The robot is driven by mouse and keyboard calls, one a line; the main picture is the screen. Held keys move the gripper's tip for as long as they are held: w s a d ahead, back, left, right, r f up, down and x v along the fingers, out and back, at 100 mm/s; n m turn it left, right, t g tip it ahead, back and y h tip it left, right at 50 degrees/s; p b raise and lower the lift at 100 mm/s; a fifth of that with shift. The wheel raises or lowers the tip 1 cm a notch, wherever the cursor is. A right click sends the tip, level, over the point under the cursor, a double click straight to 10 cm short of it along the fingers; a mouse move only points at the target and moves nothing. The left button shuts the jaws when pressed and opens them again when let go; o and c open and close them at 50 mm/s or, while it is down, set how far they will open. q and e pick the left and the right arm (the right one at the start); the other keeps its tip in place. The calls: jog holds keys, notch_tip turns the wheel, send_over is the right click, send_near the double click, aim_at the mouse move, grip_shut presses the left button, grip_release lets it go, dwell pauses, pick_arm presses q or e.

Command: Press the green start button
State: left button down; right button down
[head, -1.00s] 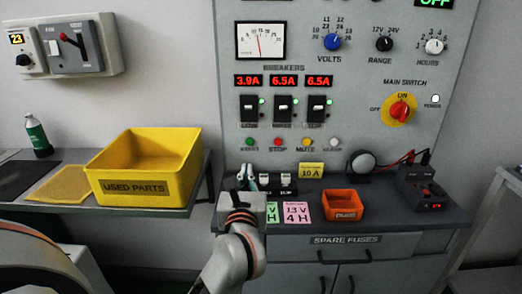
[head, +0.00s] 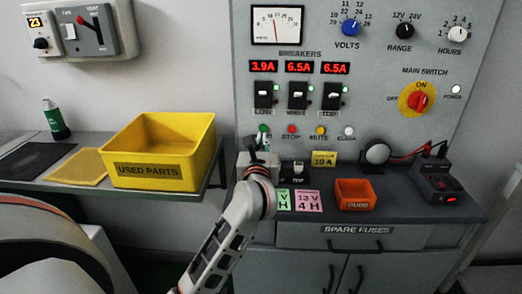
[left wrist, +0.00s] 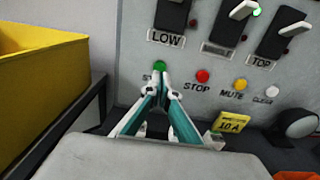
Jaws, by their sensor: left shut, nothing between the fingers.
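The green start button (head: 264,128) is at the left end of the button row, low on the grey panel. In the left wrist view the green button (left wrist: 160,66) shows just beyond my fingertips, which hide the lower part of it and most of its label. My left gripper (head: 261,141) is shut and empty, its tips just below and in front of the button. In the left wrist view the closed fingers of the left gripper (left wrist: 160,82) point at the panel. I cannot tell whether they touch the button. My right gripper is not in view.
The red stop button (head: 291,129), yellow mute button (head: 320,130) and a white button (head: 348,131) sit to the right. Breaker switches (head: 297,96) are above. A yellow used parts bin (head: 160,172) stands at left. An orange bin (head: 355,196) is on the counter.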

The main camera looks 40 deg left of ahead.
aim_at(263, 129)
pick_arm(q)
jog(key=x, duration=0.3)
jog(key=shift+w+a, duration=0.25)
jog(key=shift+w, duration=0.2)
